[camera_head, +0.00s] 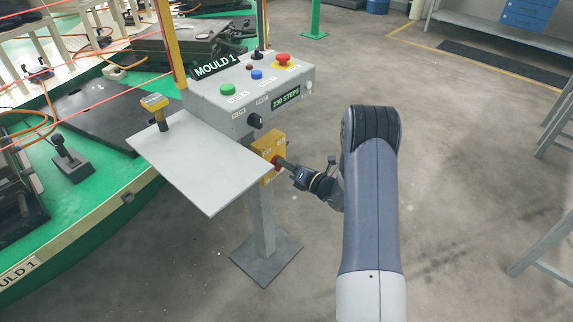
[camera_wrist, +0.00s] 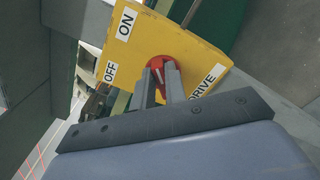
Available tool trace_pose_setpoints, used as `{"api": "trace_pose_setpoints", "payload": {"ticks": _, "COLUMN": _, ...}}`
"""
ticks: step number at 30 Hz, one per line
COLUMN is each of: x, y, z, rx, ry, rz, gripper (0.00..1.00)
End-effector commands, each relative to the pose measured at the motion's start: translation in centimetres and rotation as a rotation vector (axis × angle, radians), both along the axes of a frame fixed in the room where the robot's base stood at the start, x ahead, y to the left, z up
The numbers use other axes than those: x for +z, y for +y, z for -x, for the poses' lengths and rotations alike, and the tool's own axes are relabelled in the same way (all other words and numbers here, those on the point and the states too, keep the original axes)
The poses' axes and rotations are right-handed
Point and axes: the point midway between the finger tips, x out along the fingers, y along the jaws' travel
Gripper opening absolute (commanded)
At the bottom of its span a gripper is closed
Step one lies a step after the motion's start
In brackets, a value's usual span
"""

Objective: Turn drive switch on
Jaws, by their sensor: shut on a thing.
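The drive switch is a red rotary knob (camera_wrist: 172,72) on a yellow plate (camera_wrist: 150,35) with the labels ON, OFF and DRIVE in the wrist view. In the head view the yellow switch box (camera_head: 268,148) hangs on the post below the grey control box. My gripper (camera_wrist: 160,78) is shut on the red knob, one finger on each side of it. In the head view my gripper (camera_head: 283,163) reaches the knob from the right. The fingers hide part of the knob, and I cannot tell for sure which label it points to.
A grey control box (camera_head: 232,118) with several buttons and a red emergency stop stands above the switch. A grey shelf plate (camera_head: 200,170) juts out at its left, with a yellow-topped handle on it. The green carousel (camera_head: 100,225) is at the left.

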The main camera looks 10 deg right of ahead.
Motion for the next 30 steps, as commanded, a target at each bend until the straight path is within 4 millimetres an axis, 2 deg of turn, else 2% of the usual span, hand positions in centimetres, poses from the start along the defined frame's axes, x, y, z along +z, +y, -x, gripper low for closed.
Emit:
{"api": "trace_pose_setpoints", "payload": {"ticks": 1, "x": 0.0, "y": -0.1, "z": 0.0, "rx": -0.002, "ry": 0.002, "rz": -0.001, "gripper": 0.0}}
{"api": "trace_pose_setpoints", "payload": {"ticks": 2, "x": 0.0, "y": -0.1, "z": 0.0, "rx": -0.002, "ry": 0.002, "rz": -0.001, "gripper": 0.14}}
{"api": "trace_pose_setpoints", "payload": {"ticks": 9, "x": 0.0, "y": 0.0, "z": 0.0, "rx": -0.001, "ry": 0.001, "rz": -0.001, "gripper": 0.34}}
{"api": "trace_pose_setpoints", "payload": {"ticks": 20, "x": 0.0, "y": -0.6, "z": 0.7, "rx": -0.003, "ry": 0.0, "rz": 0.0, "gripper": 0.35}}
{"api": "trace_pose_setpoints", "payload": {"ticks": 30, "x": 0.0, "y": -4.5, "z": 5.9, "rx": -0.006, "ry": 0.002, "rz": -0.001, "gripper": 0.35}}
